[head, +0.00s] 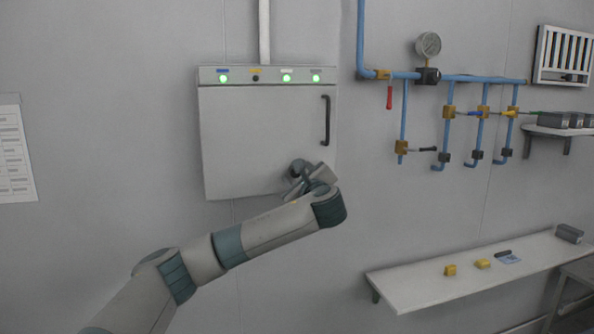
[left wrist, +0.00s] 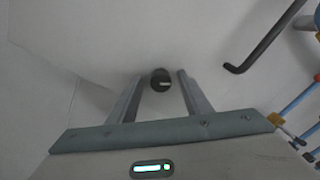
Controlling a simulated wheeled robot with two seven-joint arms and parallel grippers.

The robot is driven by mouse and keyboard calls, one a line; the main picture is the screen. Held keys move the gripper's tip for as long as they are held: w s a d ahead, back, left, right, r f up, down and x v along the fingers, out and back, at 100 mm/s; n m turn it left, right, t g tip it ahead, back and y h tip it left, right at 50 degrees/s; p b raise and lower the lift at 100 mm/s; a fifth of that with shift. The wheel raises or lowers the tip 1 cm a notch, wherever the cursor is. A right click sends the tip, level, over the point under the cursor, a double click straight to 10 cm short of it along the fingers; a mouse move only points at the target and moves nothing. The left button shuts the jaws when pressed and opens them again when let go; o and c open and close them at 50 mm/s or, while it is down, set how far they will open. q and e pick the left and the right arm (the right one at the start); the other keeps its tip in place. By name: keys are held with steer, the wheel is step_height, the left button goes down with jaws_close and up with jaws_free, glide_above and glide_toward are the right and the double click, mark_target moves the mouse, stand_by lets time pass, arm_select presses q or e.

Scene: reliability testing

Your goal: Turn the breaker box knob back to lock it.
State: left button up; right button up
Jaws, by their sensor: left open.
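The breaker box (head: 262,140) is a grey wall cabinet with a closed-looking door and a black vertical handle (head: 327,120) on its right side. Its small dark round knob (left wrist: 161,80) has a light mark and shows in the left wrist view. My left gripper (left wrist: 160,76) is open, with one finger on each side of the knob in that view. A gap shows between the knob and each finger; I cannot tell the depth. In the head view my left arm's wrist covers the door's lower right corner, and the knob cannot be made out there. My right gripper is not in view.
Green lights (head: 287,78) line the box's top strip. Blue pipes (head: 402,110) with valves and a gauge (head: 428,45) run on the wall to the right. A shelf (head: 420,288) with small yellow parts is at lower right. A paper sheet (head: 14,150) hangs at left.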

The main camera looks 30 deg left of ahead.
arm_select(q)
steer(key=c, duration=1.1)
steer(key=shift+o, duration=0.2)
